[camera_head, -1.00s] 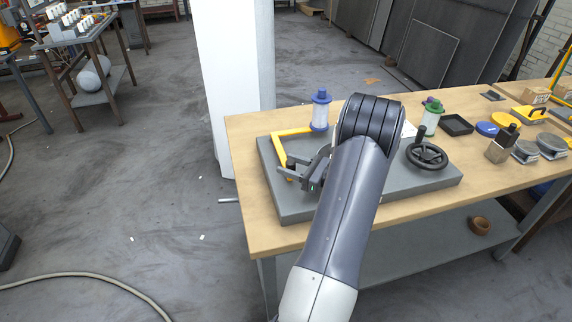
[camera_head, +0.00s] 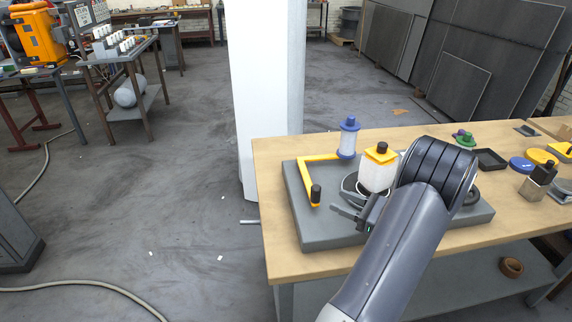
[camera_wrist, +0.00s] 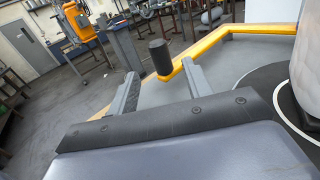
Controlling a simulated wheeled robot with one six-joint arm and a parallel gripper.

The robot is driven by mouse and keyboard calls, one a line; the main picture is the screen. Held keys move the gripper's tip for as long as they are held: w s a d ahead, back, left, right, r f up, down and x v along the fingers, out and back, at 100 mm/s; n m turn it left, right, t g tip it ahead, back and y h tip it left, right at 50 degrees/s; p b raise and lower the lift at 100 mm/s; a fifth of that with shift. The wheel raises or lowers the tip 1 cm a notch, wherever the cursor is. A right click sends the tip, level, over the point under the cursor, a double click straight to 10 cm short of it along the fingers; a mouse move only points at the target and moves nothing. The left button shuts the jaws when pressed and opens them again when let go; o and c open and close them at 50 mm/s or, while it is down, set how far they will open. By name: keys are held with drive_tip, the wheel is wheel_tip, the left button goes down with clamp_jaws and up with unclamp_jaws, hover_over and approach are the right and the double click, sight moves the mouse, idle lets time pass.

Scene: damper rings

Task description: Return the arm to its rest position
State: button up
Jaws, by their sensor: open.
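My gripper (camera_head: 350,210) is open and empty, low over the grey base plate (camera_head: 322,236) on the wooden table. In the wrist view its two fingers (camera_wrist: 160,88) stand apart, with the black knob (camera_wrist: 160,57) of the yellow bracket (camera_wrist: 212,40) showing beyond and between them. In the head view the yellow bracket (camera_head: 307,178) lies at the plate's left side. A white canister with a yellow cap (camera_head: 376,170) stands on the plate just behind my gripper. A blue-capped cylinder (camera_head: 347,138) stands at the back.
A white pillar (camera_head: 262,90) stands behind the table. A brown ring (camera_head: 511,267) lies on the lower shelf. The floor at left is mostly clear.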

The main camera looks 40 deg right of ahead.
drive_tip(key=x, duration=0.4)
drive_tip(key=p+x, duration=0.1)
drive_tip(key=x, duration=0.3)
drive_tip(key=a+p+x, duration=0.1)
drive_tip(key=x, duration=0.3)
drive_tip(key=shift+s, duration=0.1)
drive_tip(key=shift+w+a+p, duration=0.25)
drive_tip(key=shift+a+p, duration=0.05)
drive_tip(key=shift+a, duration=0.1)
